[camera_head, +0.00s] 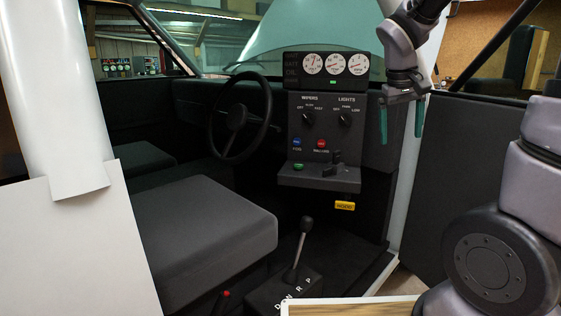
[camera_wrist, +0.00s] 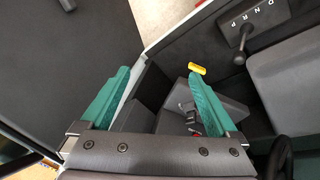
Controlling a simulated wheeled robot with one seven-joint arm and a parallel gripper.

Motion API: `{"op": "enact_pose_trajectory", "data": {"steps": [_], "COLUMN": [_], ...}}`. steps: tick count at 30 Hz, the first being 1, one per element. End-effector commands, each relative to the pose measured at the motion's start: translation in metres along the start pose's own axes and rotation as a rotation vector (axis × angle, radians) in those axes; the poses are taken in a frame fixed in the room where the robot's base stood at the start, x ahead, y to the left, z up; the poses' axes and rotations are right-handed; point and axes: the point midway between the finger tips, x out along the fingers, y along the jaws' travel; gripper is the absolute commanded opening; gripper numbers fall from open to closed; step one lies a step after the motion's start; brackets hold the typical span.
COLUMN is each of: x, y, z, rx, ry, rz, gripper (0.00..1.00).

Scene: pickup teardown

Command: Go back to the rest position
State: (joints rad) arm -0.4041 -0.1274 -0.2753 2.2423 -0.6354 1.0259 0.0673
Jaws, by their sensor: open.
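My gripper (camera_head: 401,122) hangs at the upper right of the head view, to the right of the dashboard panel, with its two green fingers pointing down. The fingers are apart and nothing is between them. In the wrist view my gripper (camera_wrist: 155,92) shows both green fingers spread wide, with the dark cab floor, the door sill and part of the console beyond them. The dashboard panel (camera_head: 328,150) carries gauges, wiper and light knobs, a blue and a red button, and a small lever on its lower shelf.
A steering wheel (camera_head: 238,118) stands left of the panel, and a grey seat (camera_head: 205,235) is in front of it. A gear lever (camera_head: 299,245) rises from the floor console. A yellow tag (camera_head: 345,206) sits under the panel. The open dark door (camera_head: 445,185) is at right.

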Motion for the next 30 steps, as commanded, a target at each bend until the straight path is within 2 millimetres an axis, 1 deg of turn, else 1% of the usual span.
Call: {"op": "enact_pose_trajectory", "data": {"steps": [1, 9, 12, 15, 18, 21, 30], "x": [-0.014, -0.076, -0.094, -0.106, -0.113, -0.116, -0.116], "y": [0.002, -0.009, -0.016, -0.022, -0.026, -0.029, -0.029], "z": [0.012, 0.07, 0.087, 0.1, 0.108, 0.111, 0.111], "rx": [0.05, 0.277, 0.342, 0.389, 0.419, 0.431, 0.433], "ry": [0.027, 0.183, 0.243, 0.291, 0.322, 0.336, 0.337], "rz": [-0.054, -0.305, -0.371, -0.415, -0.442, -0.455, -0.457], "gripper": [0.95, 0.95, 0.95, 0.95, 0.95, 0.95, 0.95]}}
